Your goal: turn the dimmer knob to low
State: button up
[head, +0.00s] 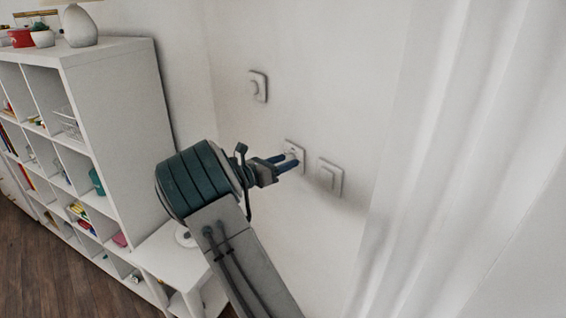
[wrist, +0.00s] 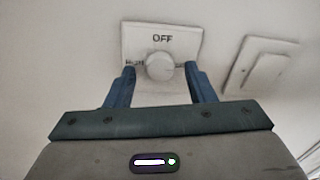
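The dimmer knob (wrist: 160,66) is a round white knob on a square white wall plate (wrist: 188,38) marked "OFF" above it, with a smaller, blurred marking at its left. My gripper (wrist: 160,72) points at the plate with its two blue fingers apart, one on each side of the knob. Gaps show between the fingers and the knob, so it is not gripped. In the head view my gripper (head: 286,162) reaches to the middle wall plate (head: 296,147), and its fingers partly cover the knob there. I cannot tell the knob's exact setting.
A flat switch plate (head: 330,178) is close at the right of the dimmer, also in the wrist view (wrist: 264,62). Another wall fitting (head: 258,86) is higher at the left. White shelves (head: 115,110) stand at the left and a white curtain (head: 450,180) hangs at the right.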

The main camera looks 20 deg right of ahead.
jog(key=s+a+b, duration=0.2)
jog(key=a+b, duration=0.1)
jog(key=a, duration=1)
jog(key=shift+s+a+b, duration=0.25)
jog(key=shift+s+b, duration=0.15)
